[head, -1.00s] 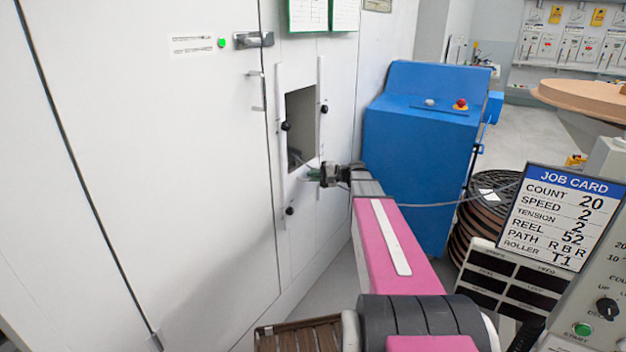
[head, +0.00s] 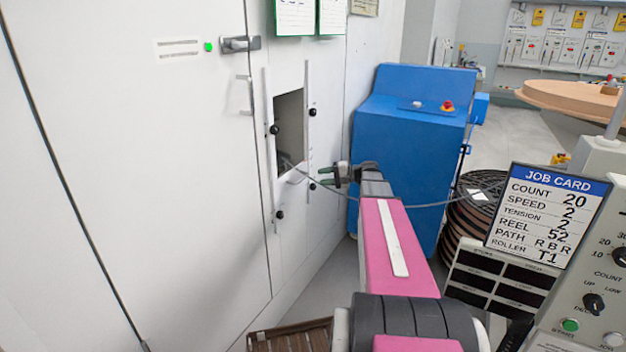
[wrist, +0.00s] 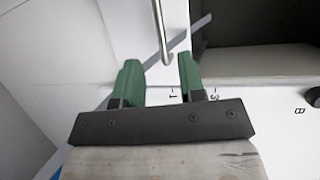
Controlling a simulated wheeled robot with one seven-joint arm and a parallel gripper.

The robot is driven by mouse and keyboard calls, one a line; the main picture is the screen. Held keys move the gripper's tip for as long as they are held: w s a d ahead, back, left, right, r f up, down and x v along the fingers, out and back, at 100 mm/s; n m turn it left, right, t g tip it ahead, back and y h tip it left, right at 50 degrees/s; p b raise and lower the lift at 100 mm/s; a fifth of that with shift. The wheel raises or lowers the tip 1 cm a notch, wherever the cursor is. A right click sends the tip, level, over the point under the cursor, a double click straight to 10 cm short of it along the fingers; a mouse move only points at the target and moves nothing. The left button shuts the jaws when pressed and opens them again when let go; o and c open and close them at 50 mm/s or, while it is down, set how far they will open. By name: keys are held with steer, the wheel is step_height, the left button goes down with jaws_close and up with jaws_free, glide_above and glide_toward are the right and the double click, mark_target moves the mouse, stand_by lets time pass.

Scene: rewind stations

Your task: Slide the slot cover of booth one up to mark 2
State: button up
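Booth one's white wall has a slot opening (head: 289,125) between two upright rails; its dark inside also shows in the wrist view (wrist: 255,28). The opening is uncovered; I cannot clearly tell the cover from the white panel (head: 293,205) below it. Black knobs (head: 274,129) sit along the rails. In the wrist view, small printed marks (wrist: 172,95) lie beyond my fingertips, partly hidden by the fingers. My gripper (head: 322,176) is just right of the right rail, apart from the knobs. Its green fingers (wrist: 160,78) are spread, with nothing between them. A metal rod (wrist: 162,30) ends just beyond them.
A grey cable (head: 410,206) runs from the opening past my gripper to the right. A blue cabinet (head: 405,150) stands close right of my arm. A job card (head: 547,215) and control panel (head: 600,270) stand at the right. A door handle (head: 240,44) is upper left.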

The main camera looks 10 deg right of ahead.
steer(key=shift+v, duration=1)
steer(key=shift+a, duration=0.1)
steer(key=s+a+f+n+g+h, duration=0.2)
steer(key=s+a+f+h, duration=0.4)
steer(key=s+f, duration=0.3)
steer(key=s+a+f+n+g+h, duration=0.3)
steer(key=s+a+f+h, duration=0.3)
steer(key=s, duration=0.8)
step_height(320, 180, down, 4)
steer(key=h, duration=0.3)
steer(key=shift+a+g, duration=0.3)
steer(key=shift+a, duration=0.1)
